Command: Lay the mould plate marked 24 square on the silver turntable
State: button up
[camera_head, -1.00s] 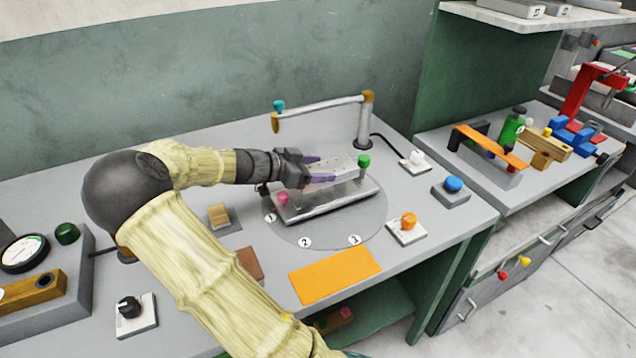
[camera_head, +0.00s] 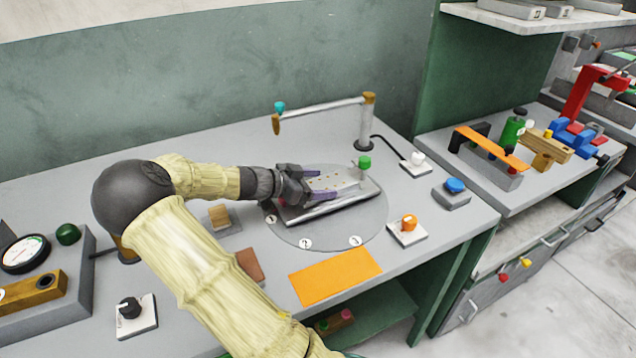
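The round silver turntable (camera_head: 335,229) is set in the bench, with small discs 1, 2 and 3 along its near edge. A long metal bed (camera_head: 345,203) lies slantwise on it, with a green knob at its far right end. A pale grey plate with small dots (camera_head: 342,181) is over this bed. No number can be read on it. My gripper (camera_head: 320,183) has its purple fingers along the plate's far and near sides and appears shut on it. Whether the plate touches the bed is unclear. The gripper hides the plate's left end.
A post with a horizontal arm (camera_head: 320,107) stands behind the turntable. An orange mat (camera_head: 335,277) lies in front. An orange-knobbed switch (camera_head: 408,228) and a blue button (camera_head: 454,186) are to the right. A wooden block (camera_head: 219,216) sits to the left.

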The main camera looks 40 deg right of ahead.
jog(key=shift+o, duration=0.7)
jog(key=shift+w+a+r, duration=0.2)
jog(key=shift+a+r, duration=0.05)
jog(key=shift+a, duration=0.3)
jog(key=v, duration=1.1)
jog(key=shift+s+d, duration=0.1)
